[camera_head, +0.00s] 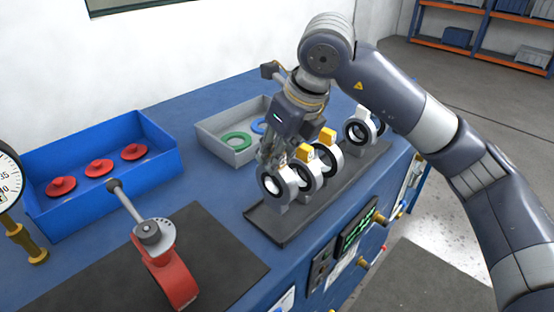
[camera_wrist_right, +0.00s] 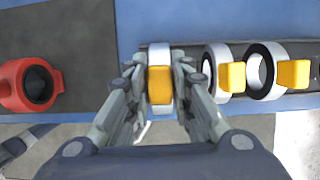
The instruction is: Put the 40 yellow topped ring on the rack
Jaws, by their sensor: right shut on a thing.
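My right gripper (camera_head: 268,160) is shut on a white and black ring (camera_head: 270,186), whose yellow top (camera_wrist_right: 160,85) shows between the fingers in the right wrist view. The ring is upright at the near end of the dark rack (camera_head: 268,230). I cannot tell whether it touches the rack. Two other yellow-topped rings (camera_head: 310,178) (camera_head: 330,160) stand upright beside it on the rack. No number is readable on the rings. My left gripper is not in view.
A red valve body (camera_head: 172,270) with a lever stands on a dark mat (camera_head: 100,270). A blue bin (camera_head: 90,190) holds red discs. A grey bin (camera_head: 215,148) holds green and blue rings. A gauge (camera_head: 8,175) is at the left edge.

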